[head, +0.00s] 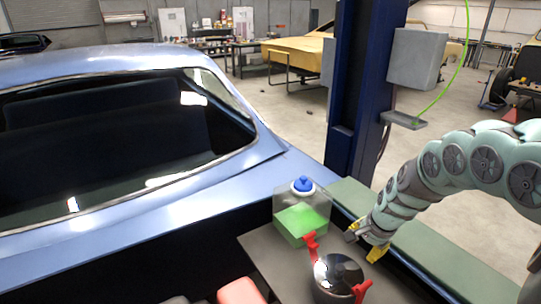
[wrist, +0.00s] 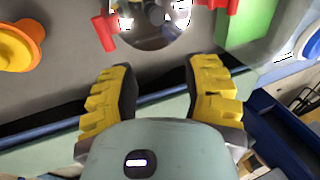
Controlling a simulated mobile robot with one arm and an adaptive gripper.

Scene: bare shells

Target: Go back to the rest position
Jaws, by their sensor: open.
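My gripper (head: 363,243) is at the end of my arm, which reaches in from the right in the head view. Its two yellow fingers are apart, with nothing between them in the wrist view (wrist: 163,80). A dark round pot with a shiny lid and red handles (head: 338,277) is just in front of the gripper; it also shows at the top of the wrist view (wrist: 150,22). A clear container of green liquid with a blue cap (head: 302,220) stands left of the gripper. The gripper appears apart from both.
The pot and container stand on a dark grey surface (head: 262,243). A red object (head: 240,291) is cut off at the bottom. A blue car (head: 140,222) fills the left. A dark blue post (head: 355,90) stands behind my arm. An orange-yellow object (wrist: 18,45) shows in the wrist view.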

